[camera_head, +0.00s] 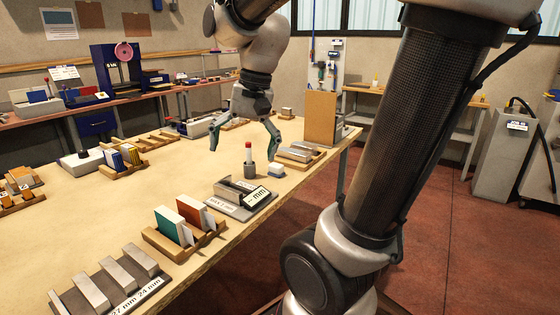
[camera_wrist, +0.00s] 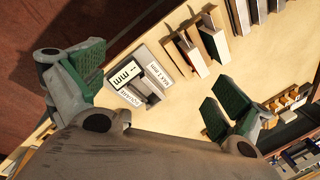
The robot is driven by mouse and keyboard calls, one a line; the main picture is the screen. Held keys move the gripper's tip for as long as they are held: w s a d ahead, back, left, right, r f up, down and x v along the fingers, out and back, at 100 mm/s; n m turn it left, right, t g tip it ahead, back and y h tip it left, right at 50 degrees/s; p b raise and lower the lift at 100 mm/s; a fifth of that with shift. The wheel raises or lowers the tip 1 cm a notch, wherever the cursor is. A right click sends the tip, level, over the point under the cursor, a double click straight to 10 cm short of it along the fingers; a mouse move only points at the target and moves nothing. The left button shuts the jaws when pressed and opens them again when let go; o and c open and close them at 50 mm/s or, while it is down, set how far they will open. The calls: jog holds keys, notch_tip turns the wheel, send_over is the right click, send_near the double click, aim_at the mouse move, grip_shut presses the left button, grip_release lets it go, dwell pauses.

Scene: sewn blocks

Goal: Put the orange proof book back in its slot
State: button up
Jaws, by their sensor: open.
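A low wooden rack (camera_head: 170,247) stands near the table's front edge. It holds an upright book with an orange-red cover (camera_head: 194,211), a book with a teal cover (camera_head: 172,226), and pale boards beside them. I take the orange-red one as the orange proof book. The rack and its books also show in the wrist view (camera_wrist: 192,52), their cover colours hard to tell there. My gripper (camera_head: 243,152) is open and empty, pointing down above the table, farther back than this rack. Its two green-padded fingers are spread wide in the wrist view (camera_wrist: 157,90).
A grey gauge block with an "mm" label (camera_head: 257,195) stands just behind the rack. A red-topped stick in a grey cup (camera_head: 249,168) is near my fingers. Metal bars (camera_head: 90,291) lie in front; a tall brown board (camera_head: 320,118) stands behind.

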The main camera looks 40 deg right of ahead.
jog(key=s+d+f+n+t+h, duration=0.1)
jog(key=s+d+n+t, duration=0.2)
jog(key=s+n, duration=0.3)
jog(key=s+d, duration=0.1)
jog(key=s, duration=0.2)
jog(key=shift+d+n+h, duration=0.25)
jog(key=shift+n+h, duration=0.15)
